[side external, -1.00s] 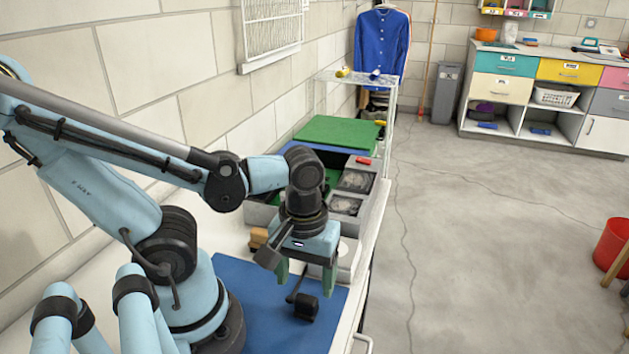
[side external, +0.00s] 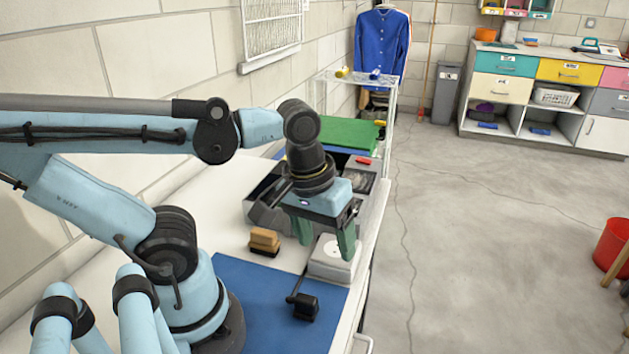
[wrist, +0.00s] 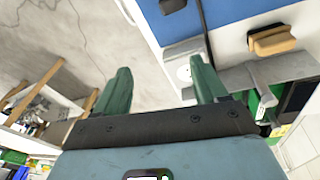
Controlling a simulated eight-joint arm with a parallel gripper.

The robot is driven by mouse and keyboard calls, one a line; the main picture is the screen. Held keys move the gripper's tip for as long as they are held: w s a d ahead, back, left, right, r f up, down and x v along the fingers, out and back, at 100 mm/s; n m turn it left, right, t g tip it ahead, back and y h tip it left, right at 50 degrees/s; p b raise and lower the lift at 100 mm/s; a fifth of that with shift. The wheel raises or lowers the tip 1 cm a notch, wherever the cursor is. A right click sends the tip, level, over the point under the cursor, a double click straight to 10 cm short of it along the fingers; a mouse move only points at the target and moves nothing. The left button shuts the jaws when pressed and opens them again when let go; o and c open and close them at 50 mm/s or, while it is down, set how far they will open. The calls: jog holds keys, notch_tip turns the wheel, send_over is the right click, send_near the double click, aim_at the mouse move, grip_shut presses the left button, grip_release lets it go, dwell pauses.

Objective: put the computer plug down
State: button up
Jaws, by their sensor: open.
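The computer plug (side external: 304,306) is a small black block with a thin black stem. It lies on the blue mat (side external: 240,300), near the mat's right edge. In the wrist view part of the black plug (wrist: 172,5) shows at the top edge, cut off by the frame. My gripper (side external: 325,240) is open, its green fingers spread and pointing down, with nothing between them. It is above and behind the plug, apart from it, over the white box with a round socket. In the wrist view the open fingers (wrist: 160,68) have a clear gap between them.
The white socket box (side external: 328,262) stands just below my gripper. A wooden brush (side external: 264,240) lies to its left. Grey bins (side external: 348,205) and a green lid (side external: 345,132) are behind. The white bench's right edge drops to open floor.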

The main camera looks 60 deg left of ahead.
jog(key=w+a+r+m+t, duration=0.1)
jog(key=w+a+m+t, duration=0.1)
jog(key=w+m+t, duration=0.3)
jog(key=shift+w+a+m, duration=0.15)
jog(key=shift+w+m, duration=0.45)
jog(key=shift+w, duration=0.4)
